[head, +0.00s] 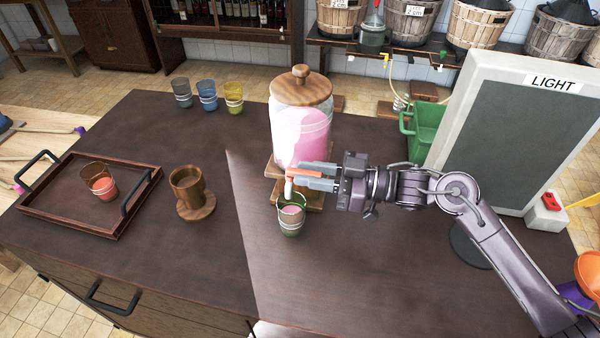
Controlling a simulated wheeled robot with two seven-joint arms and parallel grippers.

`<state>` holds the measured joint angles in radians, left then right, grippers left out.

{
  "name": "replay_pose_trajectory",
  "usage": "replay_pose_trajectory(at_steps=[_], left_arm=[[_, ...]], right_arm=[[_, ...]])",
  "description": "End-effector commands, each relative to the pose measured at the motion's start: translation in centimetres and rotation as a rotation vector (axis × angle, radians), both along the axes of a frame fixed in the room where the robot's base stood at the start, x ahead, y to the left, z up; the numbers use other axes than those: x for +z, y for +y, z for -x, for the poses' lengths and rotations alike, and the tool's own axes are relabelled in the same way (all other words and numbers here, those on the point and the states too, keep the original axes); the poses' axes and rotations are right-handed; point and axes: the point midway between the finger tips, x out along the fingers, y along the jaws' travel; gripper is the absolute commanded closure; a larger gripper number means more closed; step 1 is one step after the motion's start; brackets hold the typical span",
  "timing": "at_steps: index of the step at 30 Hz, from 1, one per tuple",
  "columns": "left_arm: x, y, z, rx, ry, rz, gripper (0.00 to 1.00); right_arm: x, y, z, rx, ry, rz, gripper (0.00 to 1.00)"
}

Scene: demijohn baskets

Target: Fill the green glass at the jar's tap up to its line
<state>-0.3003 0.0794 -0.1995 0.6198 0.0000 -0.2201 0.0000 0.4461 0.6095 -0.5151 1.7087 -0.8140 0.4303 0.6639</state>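The glass jar (300,132) with a wooden lid holds pink liquid and stands on a wooden stand (272,168). The green glass (290,228) stands upright on the table below the jar's pale spout (288,188). Pink liquid shows inside the glass; its exact level against the pale line is too small to tell, and I cannot make out a stream. My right gripper (312,176) reaches in from the right at the tap, its fingers closed around the orange-red tap handle (294,173). My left gripper is out of view.
A wooden cup (187,184) stands on a coaster. Grey, blue and yellow glasses (208,96) stand behind. A LIGHT panel (505,135) and green bin (424,130) stand right. The front table is clear.

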Motion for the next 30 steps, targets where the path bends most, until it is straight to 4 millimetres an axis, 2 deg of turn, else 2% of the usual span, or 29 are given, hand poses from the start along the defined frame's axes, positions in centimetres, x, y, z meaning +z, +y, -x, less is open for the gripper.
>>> replay_pose_trajectory(at_steps=[3,10,30], left_arm=[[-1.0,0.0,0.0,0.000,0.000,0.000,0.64],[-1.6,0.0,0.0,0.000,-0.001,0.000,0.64],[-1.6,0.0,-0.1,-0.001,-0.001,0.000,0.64]], right_arm=[[-0.4,-2.3,0.4,-0.003,0.000,0.003,0.76],[-0.2,-5.0,0.9,0.000,0.000,0.001,0.76],[0.0,-5.3,0.9,0.000,0.000,0.000,0.76]])
